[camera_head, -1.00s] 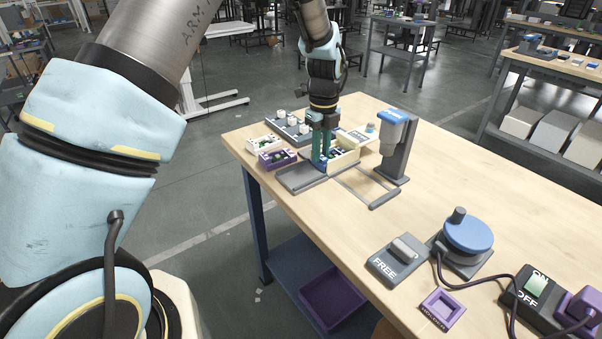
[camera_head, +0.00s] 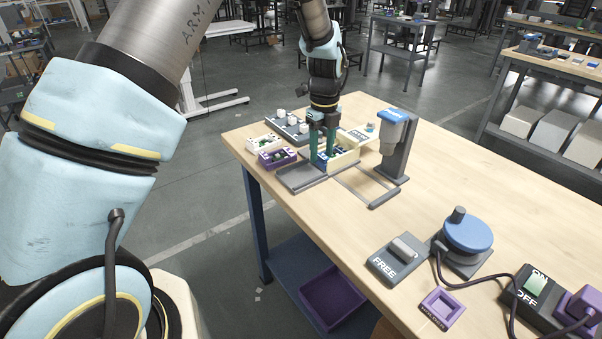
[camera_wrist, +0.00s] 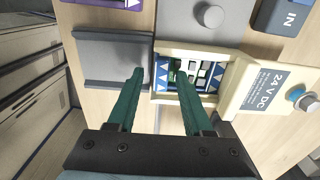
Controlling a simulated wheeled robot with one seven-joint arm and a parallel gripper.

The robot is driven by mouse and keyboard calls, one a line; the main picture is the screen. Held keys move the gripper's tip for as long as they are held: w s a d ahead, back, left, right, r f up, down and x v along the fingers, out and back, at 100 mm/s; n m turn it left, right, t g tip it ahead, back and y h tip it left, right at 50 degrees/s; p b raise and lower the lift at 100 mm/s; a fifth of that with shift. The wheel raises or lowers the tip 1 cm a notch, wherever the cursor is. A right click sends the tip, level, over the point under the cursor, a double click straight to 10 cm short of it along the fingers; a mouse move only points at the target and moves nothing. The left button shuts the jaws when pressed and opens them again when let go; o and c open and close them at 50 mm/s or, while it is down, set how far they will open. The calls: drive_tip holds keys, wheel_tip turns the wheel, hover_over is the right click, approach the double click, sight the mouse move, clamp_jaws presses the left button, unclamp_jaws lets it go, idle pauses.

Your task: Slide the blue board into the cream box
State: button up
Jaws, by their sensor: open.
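The blue board (camera_wrist: 212,77), with white triangles at its edges and pale parts on it, lies inside the cream box (camera_wrist: 165,98) in the wrist view. The cream box also shows in the head view (camera_head: 352,154), at the far end of the table. My gripper (camera_wrist: 158,74) has two green fingers spread apart. One fingertip is over the grey tray (camera_wrist: 110,48) beside the box; the other is over the board and hides part of it. In the head view, my gripper (camera_head: 322,158) points down at the box's tray side.
A grey stand with a blue-topped device (camera_head: 394,130) rises right of the box. A purple box (camera_head: 277,157) and a grey block with round knobs (camera_head: 285,124) are close on the left and behind.

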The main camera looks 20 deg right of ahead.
drive_tip(key=shift+r+p, duration=1.95)
drive_tip(key=shift+r, duration=1.05)
